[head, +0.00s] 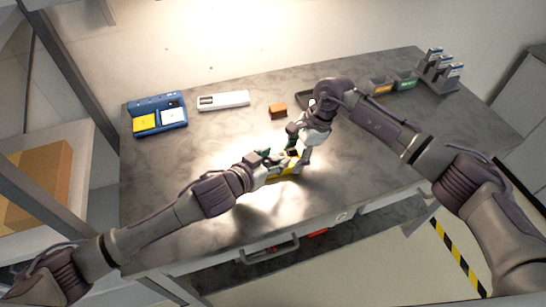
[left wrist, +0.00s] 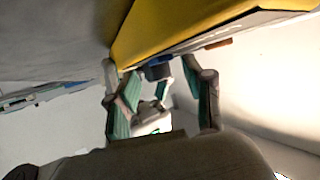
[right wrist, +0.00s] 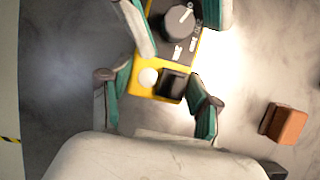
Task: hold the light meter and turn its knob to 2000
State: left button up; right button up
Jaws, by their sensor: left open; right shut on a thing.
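The light meter (head: 291,170) is yellow with a dark face, held above the front middle of the table. In the right wrist view the meter (right wrist: 142,84) shows its round dark knob (right wrist: 179,24), with a white mark pointing up and right; the scale is too small to read. My right gripper (head: 302,148) is shut on the meter's body. My left gripper (head: 268,162) is open close by the meter. In the left wrist view the meter's yellow side (left wrist: 180,25) fills the top, and a dark part, apparently the knob (left wrist: 158,72), sits between the open left fingers.
A blue case (head: 172,101), a white device (head: 235,98), a brown block (head: 278,111) and a dark tray (head: 304,100) lie towards the back. Small boxes (head: 405,84) and a grey rack (head: 436,76) stand at back right.

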pick_arm(q)
grip_shut()
jog(key=shift+w+a+m+g+h, duration=0.1)
jog(key=shift+m+g+h, duration=1.05)
jog(key=shift+m, duration=0.25)
grip_release()
jog(key=shift+a, duration=0.1)
jog(key=v, duration=1.2)
jog(key=shift+w, duration=0.1)
